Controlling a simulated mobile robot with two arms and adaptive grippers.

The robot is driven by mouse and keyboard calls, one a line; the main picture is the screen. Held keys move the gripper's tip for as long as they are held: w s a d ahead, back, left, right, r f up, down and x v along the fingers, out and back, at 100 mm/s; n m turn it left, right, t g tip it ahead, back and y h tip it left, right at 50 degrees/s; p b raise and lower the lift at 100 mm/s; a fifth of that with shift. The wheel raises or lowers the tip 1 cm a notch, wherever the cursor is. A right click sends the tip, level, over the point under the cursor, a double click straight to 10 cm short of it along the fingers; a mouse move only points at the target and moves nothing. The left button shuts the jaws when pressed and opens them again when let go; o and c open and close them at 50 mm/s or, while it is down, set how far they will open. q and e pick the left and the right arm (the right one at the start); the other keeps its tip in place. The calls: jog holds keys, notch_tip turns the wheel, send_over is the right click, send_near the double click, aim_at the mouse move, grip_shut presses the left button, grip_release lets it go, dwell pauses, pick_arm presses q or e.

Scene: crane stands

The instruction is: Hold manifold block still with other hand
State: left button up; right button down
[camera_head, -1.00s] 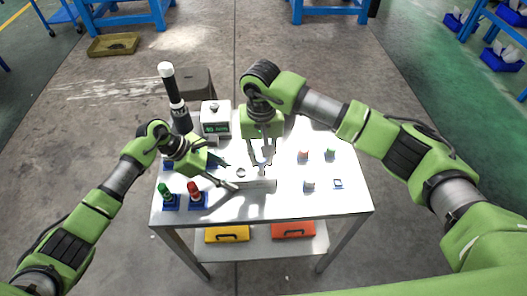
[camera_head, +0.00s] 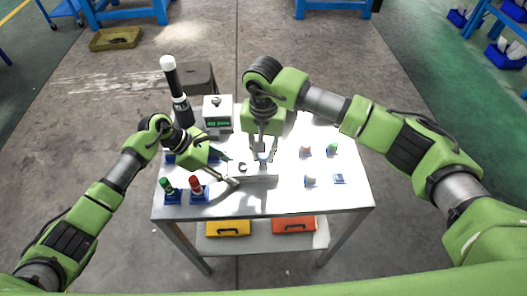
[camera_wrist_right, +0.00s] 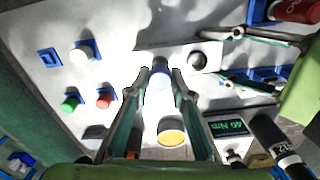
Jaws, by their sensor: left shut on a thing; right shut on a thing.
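The manifold block (camera_head: 262,179) is a pale block on the bright table, at the middle of its front part. It also shows in the right wrist view (camera_wrist_right: 175,58), partly washed out. A dark round fitting (camera_wrist_right: 198,60) sits on its top. My left gripper (camera_head: 232,171) is shut on the block's left end, one finger on each side. These fingers also show in the right wrist view. My right gripper (camera_head: 263,155) points down over the block. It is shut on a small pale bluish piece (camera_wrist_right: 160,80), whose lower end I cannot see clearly.
Red (camera_head: 305,150), green (camera_head: 333,148) and white (camera_head: 310,181) capped pieces stand at the right, near a blue square holder (camera_head: 338,179). A display box (camera_head: 217,113) and tall black tool (camera_head: 175,80) stand behind. Green- and red-topped tools (camera_head: 197,188) stand front left. A yellow-topped piece (camera_wrist_right: 172,130) shows between my right fingers.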

jog(key=shift+f, duration=0.85)
dwell(0.4)
jog(key=m, duration=0.3)
jog(key=shift+m, duration=1.1)
jog(key=shift+m, duration=1)
jog(key=m, duration=0.3)
